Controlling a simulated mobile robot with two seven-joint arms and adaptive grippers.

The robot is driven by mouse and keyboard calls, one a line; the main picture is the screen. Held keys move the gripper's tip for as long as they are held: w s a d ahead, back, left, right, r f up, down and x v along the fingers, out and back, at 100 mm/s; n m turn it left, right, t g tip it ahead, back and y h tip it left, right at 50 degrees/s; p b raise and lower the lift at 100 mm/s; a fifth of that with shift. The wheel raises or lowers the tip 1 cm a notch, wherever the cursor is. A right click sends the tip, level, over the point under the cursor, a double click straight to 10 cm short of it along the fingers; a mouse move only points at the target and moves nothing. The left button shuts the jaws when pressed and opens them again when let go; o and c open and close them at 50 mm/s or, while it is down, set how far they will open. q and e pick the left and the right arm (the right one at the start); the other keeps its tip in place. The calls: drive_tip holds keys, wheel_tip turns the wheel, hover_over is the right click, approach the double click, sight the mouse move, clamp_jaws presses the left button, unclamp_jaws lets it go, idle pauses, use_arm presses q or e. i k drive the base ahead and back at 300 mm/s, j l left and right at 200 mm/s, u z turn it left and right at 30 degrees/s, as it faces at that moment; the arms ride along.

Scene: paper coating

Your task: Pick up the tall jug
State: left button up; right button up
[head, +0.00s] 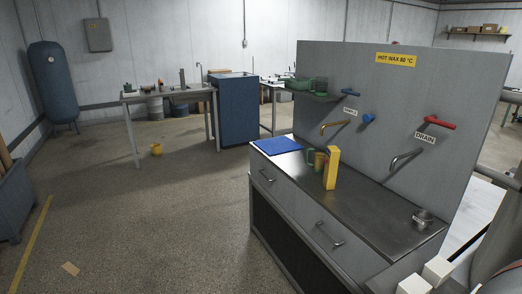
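A tall narrow yellow vessel (331,168) stands upright on the dark metal worktop, near its front edge; it is the tallest thing there, and I take it for the tall jug. Just left of it stand a green mug-like vessel (310,158) and an olive-yellow one (320,161), close together. Too little detail shows to make out a handle on the yellow vessel. Neither of my grippers can be made out in the head view.
The worktop (375,200) also bears a blue mat (278,146) and a small metal pot (422,218). A grey panel behind it carries taps, including a red-handled drain tap (440,123). White blocks (413,285) lie at bottom right. The floor at left is largely open.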

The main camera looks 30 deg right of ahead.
sight(320, 154)
drive_tip(key=i+z, duration=0.25)
drive_tip(key=z, duration=0.15)
drive_tip(key=i+j+z, duration=0.2)
drive_tip(key=z, duration=0.15)
drive_tip(key=i+j+z, duration=0.25)
drive_tip(key=z, duration=0.15)
drive_tip(key=i+j+z, duration=0.15)
drive_tip(key=z, duration=0.25)
drive_tip(key=i+j+z, duration=0.1)
drive_tip(key=j+z, duration=0.25)
drive_tip(key=i+j+z, duration=0.1)
drive_tip(key=z, duration=0.3)
drive_tip(key=j, duration=0.1)
